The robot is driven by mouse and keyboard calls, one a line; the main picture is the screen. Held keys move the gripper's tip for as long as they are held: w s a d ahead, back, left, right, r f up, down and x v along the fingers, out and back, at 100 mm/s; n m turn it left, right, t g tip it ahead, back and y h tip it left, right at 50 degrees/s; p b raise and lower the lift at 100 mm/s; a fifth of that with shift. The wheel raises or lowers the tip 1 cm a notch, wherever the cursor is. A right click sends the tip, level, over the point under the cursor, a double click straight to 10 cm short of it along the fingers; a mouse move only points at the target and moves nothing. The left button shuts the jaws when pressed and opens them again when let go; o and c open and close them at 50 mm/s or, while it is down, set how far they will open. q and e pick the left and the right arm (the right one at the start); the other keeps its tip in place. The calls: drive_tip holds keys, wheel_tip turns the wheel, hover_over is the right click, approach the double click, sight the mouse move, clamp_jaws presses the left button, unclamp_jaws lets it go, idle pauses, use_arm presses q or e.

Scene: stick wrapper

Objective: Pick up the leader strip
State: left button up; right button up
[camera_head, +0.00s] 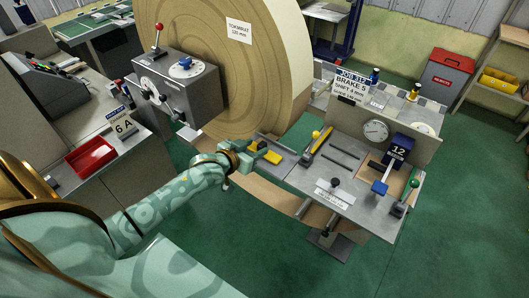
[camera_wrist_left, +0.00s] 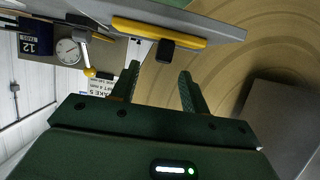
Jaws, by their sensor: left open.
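No part carries a readable leader strip label, so I cannot tell for certain which piece it is. A yellow piece (camera_head: 272,157) lies on the grey tray at the left end of the work table, just beyond my left gripper (camera_head: 257,148). In the left wrist view a yellow bar (camera_wrist_left: 135,28) with a black block runs along a grey plate, ahead of the fingertips. There my left gripper (camera_wrist_left: 157,75) is open, with nothing between its fingers. My right gripper is not in view.
The big tan roll (camera_head: 225,75) stands behind my left gripper. A grey control box (camera_head: 180,85) is left of it. The work table holds a yellow-handled tool (camera_head: 316,143), a dial gauge (camera_head: 376,131) and a blue block (camera_head: 398,149). Green floor is clear in front.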

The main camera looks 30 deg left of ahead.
sight(261, 144)
use_arm(q)
drive_tip(key=b+x, duration=0.1)
drive_tip(key=x, duration=0.4)
drive_tip(key=shift+a+f, duration=0.1)
drive_tip(key=shift+f, duration=0.2)
drive_tip(key=shift+r, duration=0.1)
drive_tip(key=shift+c, duration=1.3)
clamp_jaws()
